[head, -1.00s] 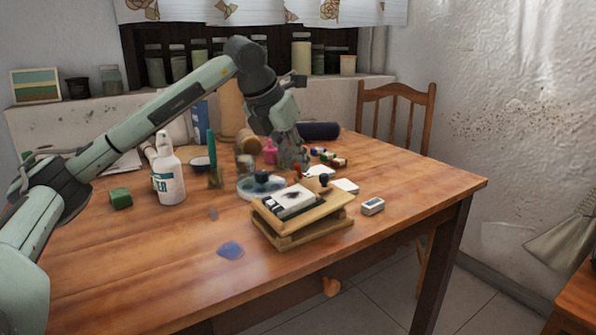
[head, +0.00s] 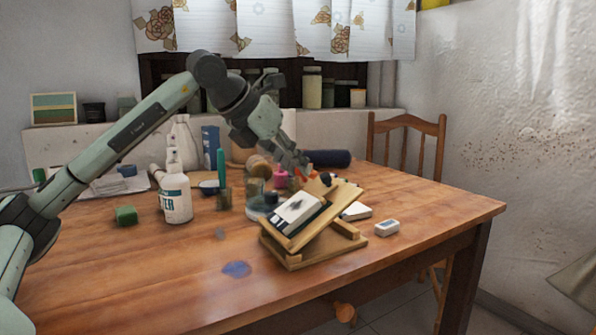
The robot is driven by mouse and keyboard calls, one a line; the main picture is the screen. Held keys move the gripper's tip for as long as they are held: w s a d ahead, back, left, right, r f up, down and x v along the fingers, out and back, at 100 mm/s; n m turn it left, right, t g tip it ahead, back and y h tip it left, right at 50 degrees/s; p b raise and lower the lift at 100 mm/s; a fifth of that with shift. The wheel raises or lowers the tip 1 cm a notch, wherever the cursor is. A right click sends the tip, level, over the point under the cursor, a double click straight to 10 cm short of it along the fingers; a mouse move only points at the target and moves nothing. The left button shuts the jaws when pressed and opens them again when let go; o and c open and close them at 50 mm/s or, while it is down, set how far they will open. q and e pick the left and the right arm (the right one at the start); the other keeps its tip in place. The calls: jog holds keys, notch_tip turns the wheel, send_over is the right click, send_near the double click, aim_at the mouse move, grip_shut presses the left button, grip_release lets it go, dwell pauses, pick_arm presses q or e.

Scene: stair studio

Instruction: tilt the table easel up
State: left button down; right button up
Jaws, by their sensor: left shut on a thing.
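The wooden table easel (head: 350,194) stands near the front right of the table. Its board is tilted up, with the raised edge at the back and right, and its base frame (head: 300,262) rests flat on the table. A white card with a dark picture (head: 297,209) lies on the board. My left gripper (head: 303,168) is at the top of the raised board, shut on its edge; the small fingertips are partly lost among items behind. My right gripper is not in view.
A white bottle (head: 175,192), a green block (head: 126,215) and a jar (head: 256,197) stand left of the easel. A white eraser (head: 387,228) lies to its right. A dark roll (head: 327,158) lies behind. The table's front right is clear.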

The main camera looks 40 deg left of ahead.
pick_arm(q)
jog(key=shift+s+a, duration=0.1)
jog(key=shift+s, duration=0.15)
dwell(0.4)
jog(key=c, duration=1.4)
grip_release()
jog(key=shift+s+a, duration=0.1)
jog(key=shift+s, duration=0.05)
jog(key=shift+r, duration=0.1)
jog(key=shift+r, duration=0.15)
jog(key=v, duration=1.1)
jog(key=shift+s+r, duration=0.2)
jog(key=shift+s, duration=0.1)
